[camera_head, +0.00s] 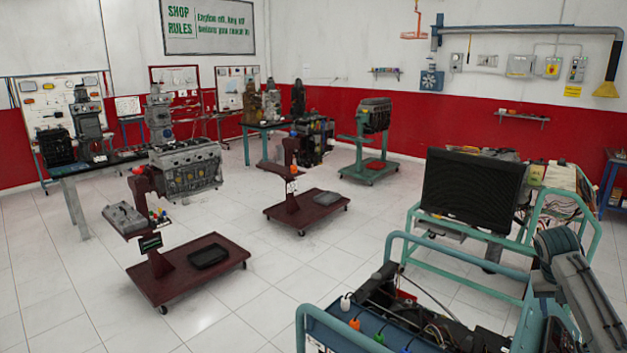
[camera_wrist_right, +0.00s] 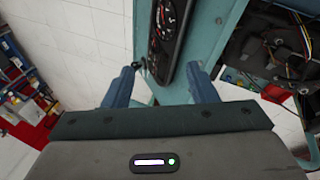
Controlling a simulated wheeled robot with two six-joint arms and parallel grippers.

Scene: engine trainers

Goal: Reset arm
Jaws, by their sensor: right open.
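My right arm (camera_head: 590,300) comes in at the lower right of the head view, beside the teal engine trainer frames; its fingertips are hard to make out there. In the right wrist view my right gripper (camera_wrist_right: 161,68) is open, with its two blue fingers apart and nothing held between them. Beyond the fingers is a teal trainer frame with a dark gauge panel (camera_wrist_right: 170,38). I cannot tell whether the fingers touch it. My left gripper is not in view.
A teal trainer frame (camera_head: 312,318) with an engine stands close in front. Another bears a black radiator (camera_head: 473,192). A dark red engine stand (camera_head: 215,262) is at left, a second (camera_head: 318,208) behind it. Tiled floor between them is clear. Loose wires (camera_wrist_right: 285,45) hang right in the wrist view.

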